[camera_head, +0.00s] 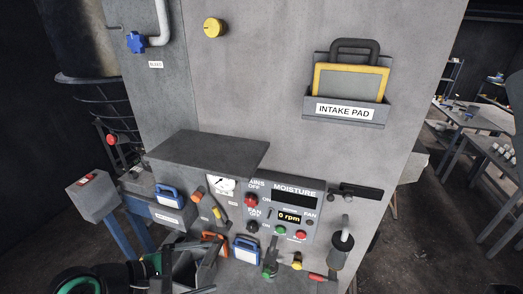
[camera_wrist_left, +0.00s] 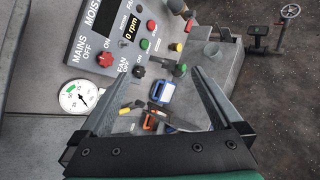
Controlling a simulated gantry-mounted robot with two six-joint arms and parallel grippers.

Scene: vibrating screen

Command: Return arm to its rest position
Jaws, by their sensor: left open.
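My left gripper (camera_head: 188,268) is low in the head view, in front of the lower left of the control panel. In the left wrist view its two grey fingers (camera_wrist_left: 162,74) are spread apart with nothing held between them. Beyond them lie a blue-framed pad (camera_wrist_left: 160,92) and an orange-handled item (camera_wrist_left: 149,122), both apart from the fingers as far as I can tell. My left arm, with a green ring (camera_head: 80,287), comes in from the bottom left. My right gripper is in neither view.
The moisture panel (camera_head: 284,207) reads 0 rpm and carries red and green buttons. A grey ledge (camera_head: 208,149) juts out above the gauge (camera_head: 222,184). The intake pad holder (camera_head: 346,107) hangs higher up. A red-buttoned box (camera_head: 92,196) stands at left.

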